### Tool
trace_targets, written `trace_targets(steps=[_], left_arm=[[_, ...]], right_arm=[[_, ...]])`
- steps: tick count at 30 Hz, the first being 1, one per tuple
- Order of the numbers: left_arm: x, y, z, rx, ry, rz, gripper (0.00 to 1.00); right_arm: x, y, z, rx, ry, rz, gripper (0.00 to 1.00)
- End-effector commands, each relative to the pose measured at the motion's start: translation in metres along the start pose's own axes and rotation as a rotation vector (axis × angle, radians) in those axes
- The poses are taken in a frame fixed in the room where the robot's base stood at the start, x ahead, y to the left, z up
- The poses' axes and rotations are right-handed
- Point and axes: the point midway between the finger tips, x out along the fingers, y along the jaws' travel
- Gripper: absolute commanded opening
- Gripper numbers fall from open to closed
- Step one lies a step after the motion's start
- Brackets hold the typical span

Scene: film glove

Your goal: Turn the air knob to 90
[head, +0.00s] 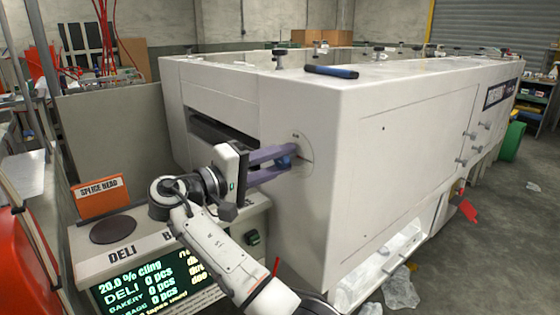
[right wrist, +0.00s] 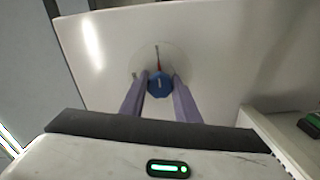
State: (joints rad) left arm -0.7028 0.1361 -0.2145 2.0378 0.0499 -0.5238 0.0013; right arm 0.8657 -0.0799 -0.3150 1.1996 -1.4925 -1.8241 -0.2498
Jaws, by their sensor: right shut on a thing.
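The air knob (right wrist: 159,84) is a blue knob on a round dial plate (right wrist: 166,57) on the white machine's end face. A red pointer mark shows at its upper edge in the right wrist view. In the head view the knob (head: 284,162) is partly hidden by my purple fingers. My right gripper (head: 288,157) reaches it from the left and is shut on the knob, with one finger on each side, as the right wrist view also shows (right wrist: 159,80). The dial's numbers are too small to read. My left gripper is not in view.
The white machine (head: 400,130) fills the middle and right. Below my right arm stands a console with a green-text display (head: 150,275) and an orange splice head sign (head: 100,196). Clear plastic scraps (head: 400,290) lie at the machine's foot. Open floor is at the right.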

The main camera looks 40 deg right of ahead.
Motion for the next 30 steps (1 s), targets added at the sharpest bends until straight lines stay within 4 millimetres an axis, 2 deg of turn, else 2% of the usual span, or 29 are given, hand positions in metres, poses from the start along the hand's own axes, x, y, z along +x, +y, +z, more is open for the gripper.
trace_targets(steps=[2,3,6,17,20,30], left_arm=[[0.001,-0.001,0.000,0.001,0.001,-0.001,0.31],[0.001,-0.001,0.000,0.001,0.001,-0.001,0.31],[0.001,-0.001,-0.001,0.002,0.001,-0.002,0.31],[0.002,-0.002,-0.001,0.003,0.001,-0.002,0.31],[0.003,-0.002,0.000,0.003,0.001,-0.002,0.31],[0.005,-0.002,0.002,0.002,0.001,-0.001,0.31]], right_arm=[[-0.001,-0.001,0.001,0.001,-0.001,-0.003,0.07],[-0.001,-0.001,0.001,0.001,-0.001,-0.003,0.31],[-0.001,-0.001,0.000,0.000,0.000,-0.003,0.47],[-0.004,-0.001,0.000,-0.001,0.001,-0.001,0.48],[-0.016,-0.001,-0.001,0.000,0.003,-0.002,0.48],[-0.081,0.000,0.000,0.000,0.003,-0.002,0.48]])
